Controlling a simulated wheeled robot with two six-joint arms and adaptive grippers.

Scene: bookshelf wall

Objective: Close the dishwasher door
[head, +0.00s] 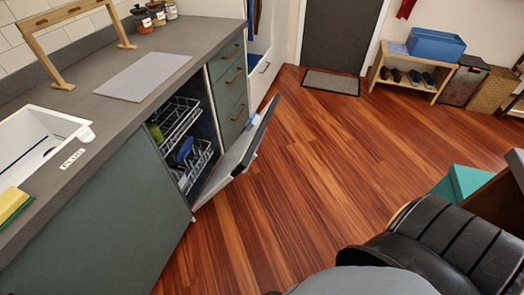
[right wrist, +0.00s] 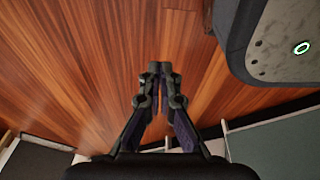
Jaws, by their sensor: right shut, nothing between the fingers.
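The dishwasher (head: 206,122) is built into the counter at left in the head view. Its door (head: 236,158) stands partly open, tilted out over the floor, with its pale inner face showing. Inside are an upper rack (head: 176,117) and a lower rack (head: 199,157), with green and blue items in them. My right gripper (right wrist: 155,72) shows in the right wrist view. Its fingers are together and empty, over bare wood floor. It does not touch the door there. Neither gripper shows in the head view, and my left gripper is not seen.
Wood floor (head: 300,190) is open to the right of the door. Green drawers (head: 229,92) stand just beyond the dishwasher. A white sink (head: 32,145) is in the counter. A black padded shape (head: 440,245) fills the lower right. A shoe bench (head: 412,75) stands far back.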

